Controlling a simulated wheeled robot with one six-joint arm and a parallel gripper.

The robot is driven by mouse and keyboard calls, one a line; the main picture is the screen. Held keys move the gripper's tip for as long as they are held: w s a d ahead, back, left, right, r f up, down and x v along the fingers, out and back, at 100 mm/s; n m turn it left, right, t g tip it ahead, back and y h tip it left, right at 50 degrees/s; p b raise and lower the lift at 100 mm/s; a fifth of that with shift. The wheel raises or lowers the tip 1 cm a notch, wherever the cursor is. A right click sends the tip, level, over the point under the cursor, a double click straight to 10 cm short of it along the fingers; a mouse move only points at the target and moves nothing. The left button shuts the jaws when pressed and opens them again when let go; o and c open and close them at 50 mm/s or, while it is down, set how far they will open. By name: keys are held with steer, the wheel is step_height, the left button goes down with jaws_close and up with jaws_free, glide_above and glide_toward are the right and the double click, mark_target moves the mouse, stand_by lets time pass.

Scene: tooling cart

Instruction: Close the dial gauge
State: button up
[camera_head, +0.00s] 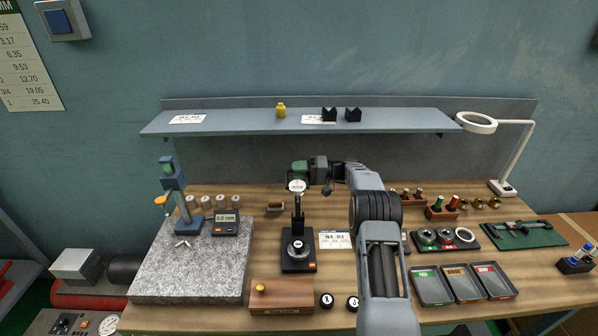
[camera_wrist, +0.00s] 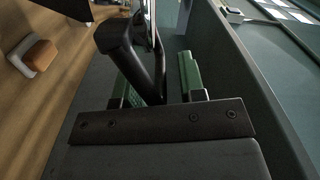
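The dial gauge (camera_head: 297,186) has a small white round face on a black upright stand, above a black base with a round fitting in the middle of the bench. My gripper (camera_head: 301,168) is at the height of the gauge's top, just above and behind the dial face. In the wrist view, its green finger pads (camera_wrist: 160,80) stand apart, with a dark angled part between or in front of them. I cannot tell whether that part belongs to the gauge or whether the fingers touch it. My arm comes in from the right.
A granite plate (camera_head: 190,281) with a comparator stand (camera_head: 172,185) is at left. A wooden block (camera_head: 282,297) lies in front. Trays (camera_head: 432,287), a ring gauge set (camera_head: 446,239) and a lamp (camera_head: 513,155) are at right. A shelf (camera_head: 230,122) runs behind.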

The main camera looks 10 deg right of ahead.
steer(key=shift+c, duration=0.4)
jaws_close()
steer(key=shift+a+b, duration=0.1)
steer(key=shift+b, duration=0.2)
